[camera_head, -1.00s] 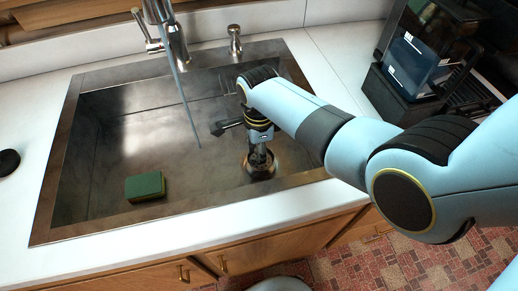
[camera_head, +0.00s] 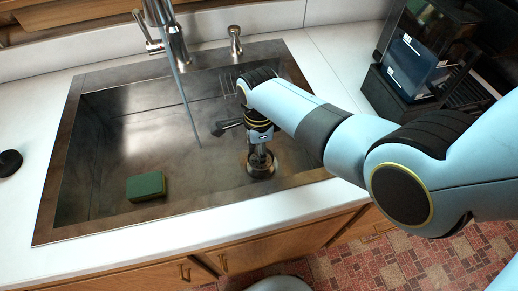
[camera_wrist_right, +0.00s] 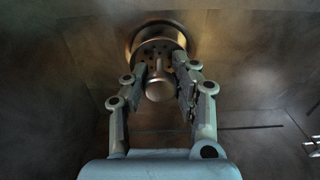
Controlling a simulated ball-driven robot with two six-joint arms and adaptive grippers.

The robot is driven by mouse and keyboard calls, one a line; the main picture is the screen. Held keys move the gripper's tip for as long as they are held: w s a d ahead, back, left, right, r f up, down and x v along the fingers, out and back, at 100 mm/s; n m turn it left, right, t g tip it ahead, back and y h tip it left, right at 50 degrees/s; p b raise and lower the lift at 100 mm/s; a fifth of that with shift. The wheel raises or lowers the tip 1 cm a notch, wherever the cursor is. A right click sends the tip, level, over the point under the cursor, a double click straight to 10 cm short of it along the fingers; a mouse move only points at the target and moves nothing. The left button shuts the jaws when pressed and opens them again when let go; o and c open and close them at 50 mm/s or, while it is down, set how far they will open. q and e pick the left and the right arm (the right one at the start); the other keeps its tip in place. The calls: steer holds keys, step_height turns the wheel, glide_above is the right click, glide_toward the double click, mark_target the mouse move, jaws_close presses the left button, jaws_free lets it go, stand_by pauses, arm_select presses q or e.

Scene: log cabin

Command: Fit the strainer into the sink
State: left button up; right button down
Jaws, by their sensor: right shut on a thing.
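The metal sink (camera_head: 52,190) is set into the white counter, with its drain (camera_head: 262,172) at the right front of the basin floor. My right gripper (camera_head: 260,158) reaches down into the basin at the drain. In the right wrist view, my right gripper (camera_wrist_right: 159,88) is shut on the knob of the strainer (camera_wrist_right: 158,60). The strainer's perforated disc lies within the round drain rim (camera_wrist_right: 133,35); I cannot tell whether it is fully seated. The fingers hide part of it. My left gripper is not in view.
A green sponge (camera_head: 146,187) lies on the basin floor at the left front. The faucet (camera_head: 172,40) and its spout hang over the basin. A soap dispenser (camera_head: 235,40) stands behind the sink. A black appliance (camera_head: 415,70) stands on the right counter.

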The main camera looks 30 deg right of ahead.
steer(key=shift+f+b, duration=1.4)
steer(key=shift+f, duration=0.4)
steer(key=c, duration=1)
jaws_free()
steer(key=shift+r, duration=0.1)
step_height(320, 180, up, 12)
steer(key=shift+f, duration=0.1)
